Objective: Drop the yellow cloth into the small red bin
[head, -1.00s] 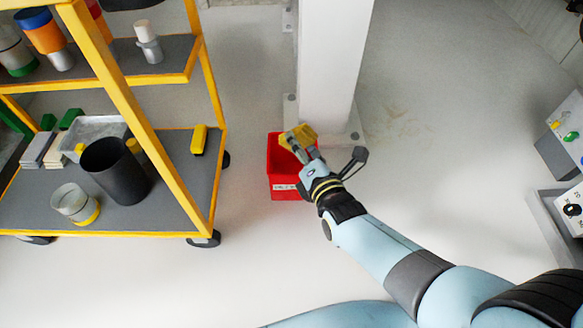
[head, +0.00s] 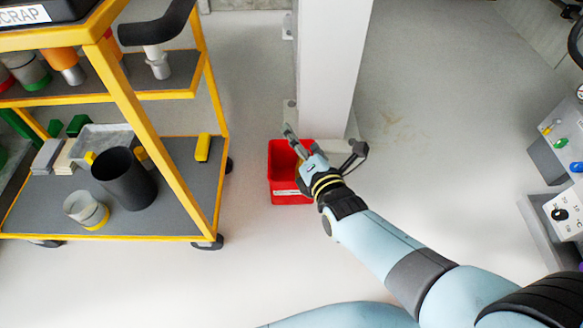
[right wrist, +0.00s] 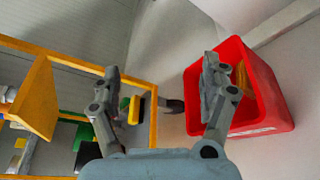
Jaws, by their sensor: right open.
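The small red bin (head: 291,197) stands on the floor at the foot of a white column in the head view. It also shows at the right in the right wrist view (right wrist: 268,88). The yellow cloth (right wrist: 243,78) shows as a small patch inside the bin in the right wrist view, partly hidden behind a finger and the bin wall. My right gripper (head: 325,143) is open and empty, above the bin's right side. Its spread fingers also show in the right wrist view (right wrist: 161,68). My left gripper is not in view.
A yellow-framed trolley (head: 130,237) stands left of the bin, with a black cup (head: 126,180), a yellow block (head: 203,147) and other items on its shelves. The white column (head: 328,70) rises behind the bin. Grey equipment (head: 555,215) stands at the right. The floor between is clear.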

